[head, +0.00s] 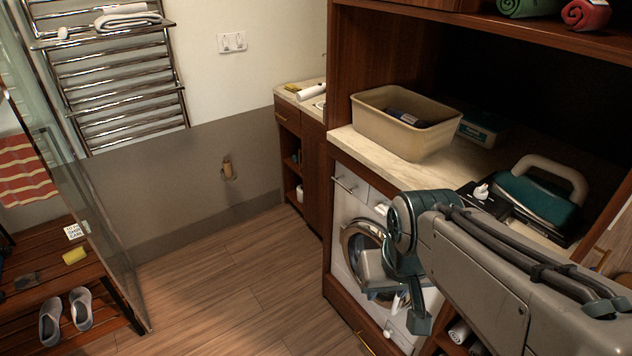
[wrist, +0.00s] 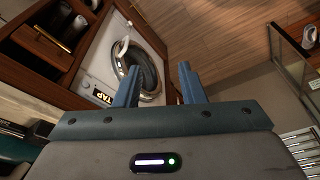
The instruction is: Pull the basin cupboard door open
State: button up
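The basin cupboard (head: 313,165) stands at the back, past the tall wooden unit, with a light counter on top. Its dark wooden door (head: 314,180) is seen at a steep angle and looks closed; its handle cannot be made out. The tall unit hides part of the cupboard. My gripper (wrist: 161,85) is open and empty, its two blue fingers apart in the wrist view. In the head view my gripper hangs in front of the washing machine (head: 347,205), well nearer than the basin cupboard and apart from it.
The tall unit's counter holds a beige bin (head: 405,125) and a teal iron (head: 540,195). A glass panel (head: 90,190) and a slatted bench with slippers (head: 65,315) stand at left. A towel rail (head: 120,85) is on the wall. The wood floor (head: 235,270) between is clear.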

aim_at(313, 151)
jog(key=u, duration=0.7)
jog(key=i, duration=3.25)
jog(key=z, duration=0.45)
